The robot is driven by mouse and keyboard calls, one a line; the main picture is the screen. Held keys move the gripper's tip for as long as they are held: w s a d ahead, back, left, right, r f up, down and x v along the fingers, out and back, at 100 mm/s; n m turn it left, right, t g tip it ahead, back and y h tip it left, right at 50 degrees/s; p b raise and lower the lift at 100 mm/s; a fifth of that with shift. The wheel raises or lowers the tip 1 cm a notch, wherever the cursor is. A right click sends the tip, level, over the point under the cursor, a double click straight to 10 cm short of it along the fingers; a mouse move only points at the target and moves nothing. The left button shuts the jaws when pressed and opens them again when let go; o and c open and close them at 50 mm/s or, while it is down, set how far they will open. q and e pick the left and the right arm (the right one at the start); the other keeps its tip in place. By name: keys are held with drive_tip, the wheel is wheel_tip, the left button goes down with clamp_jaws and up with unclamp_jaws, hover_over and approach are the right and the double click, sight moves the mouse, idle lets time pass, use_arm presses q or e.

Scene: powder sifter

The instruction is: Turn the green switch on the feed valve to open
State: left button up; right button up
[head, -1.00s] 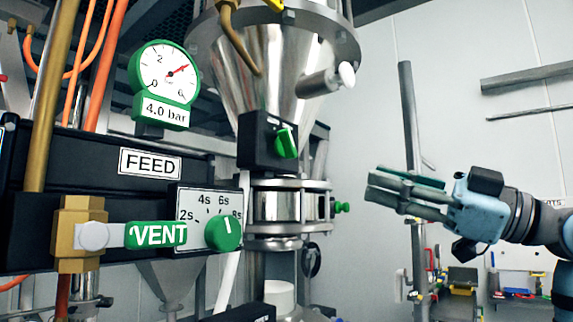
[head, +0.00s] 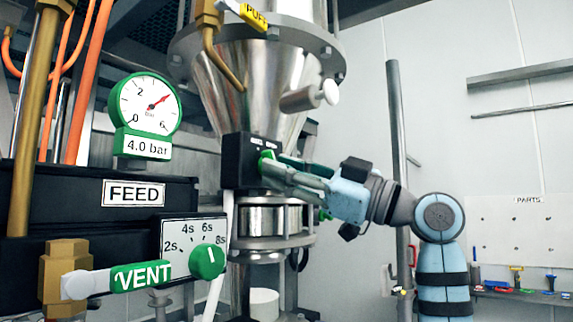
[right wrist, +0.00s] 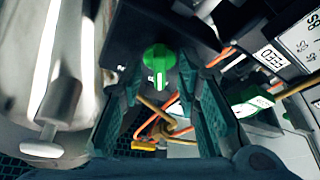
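The green switch (head: 266,156) is on the front of a black box (head: 240,165) below the steel hopper. In the right wrist view the green switch (right wrist: 158,62) shows a white mark, and its handle points down in the picture. My right gripper (head: 270,167) is at the switch and hides part of it in the head view. In the right wrist view the fingers of my right gripper (right wrist: 160,76) are apart, one on each side of the switch, with gaps visible. My left gripper is not in view.
A VENT lever (head: 141,276), a timer dial (head: 207,261) and a pressure gauge (head: 149,102) are at the left. A vertical grey post (head: 397,130) stands behind my right arm.

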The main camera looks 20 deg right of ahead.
drive_tip(key=shift+c, duration=0.2)
drive_tip(key=shift+w+f, duration=0.1)
drive_tip(key=shift+w, duration=0.05)
clamp_jaws()
